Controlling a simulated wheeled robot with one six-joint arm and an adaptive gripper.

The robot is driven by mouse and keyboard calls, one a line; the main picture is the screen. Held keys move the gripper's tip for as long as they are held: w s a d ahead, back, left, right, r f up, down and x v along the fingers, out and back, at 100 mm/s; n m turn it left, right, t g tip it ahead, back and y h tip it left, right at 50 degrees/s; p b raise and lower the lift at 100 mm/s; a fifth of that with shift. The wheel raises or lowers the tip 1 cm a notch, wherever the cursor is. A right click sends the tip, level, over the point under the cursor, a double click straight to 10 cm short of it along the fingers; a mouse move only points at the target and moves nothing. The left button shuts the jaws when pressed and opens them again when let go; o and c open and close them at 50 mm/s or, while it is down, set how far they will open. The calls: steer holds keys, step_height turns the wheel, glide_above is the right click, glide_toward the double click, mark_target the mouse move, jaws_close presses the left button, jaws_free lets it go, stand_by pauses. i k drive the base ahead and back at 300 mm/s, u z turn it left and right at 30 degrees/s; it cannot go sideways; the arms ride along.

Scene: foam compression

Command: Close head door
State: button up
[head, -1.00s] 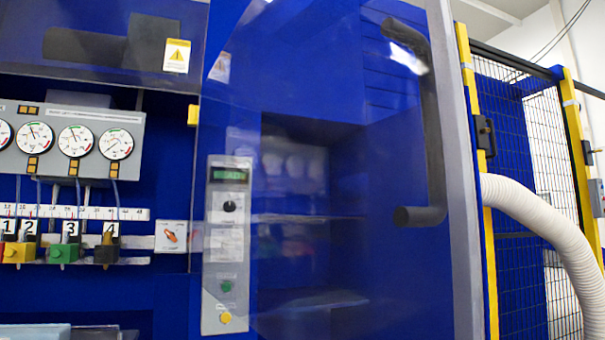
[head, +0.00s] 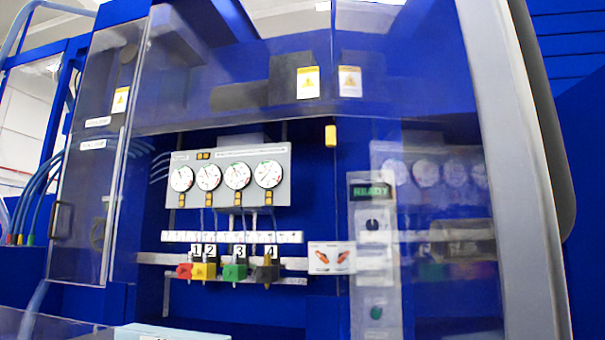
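A clear door panel (head: 435,90) with a wide grey edge (head: 515,170) stands at the right of the head view. A dark handle-like bar (head: 548,120) runs beside that edge, cut off at the top. The panel faintly reflects the gauges. A second clear door (head: 95,160) with a small dark handle (head: 60,220) is at the far left. The pictures do not show which one is the head door, and I cannot tell how far either stands open. My gripper is not in view.
Between the doors, a blue recess holds a grey gauge panel (head: 228,178) and several coloured numbered connectors (head: 235,271). A control box (head: 375,255) shows a green READY display (head: 371,191). Blue hoses (head: 40,185) hang at the left.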

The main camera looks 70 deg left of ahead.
mark_target(532, 198)
steer(key=u, duration=0.15)
steer(key=i, duration=0.45)
steer(key=u, duration=5.05)
steer(key=k, duration=0.75)
steer(key=z, duration=2)
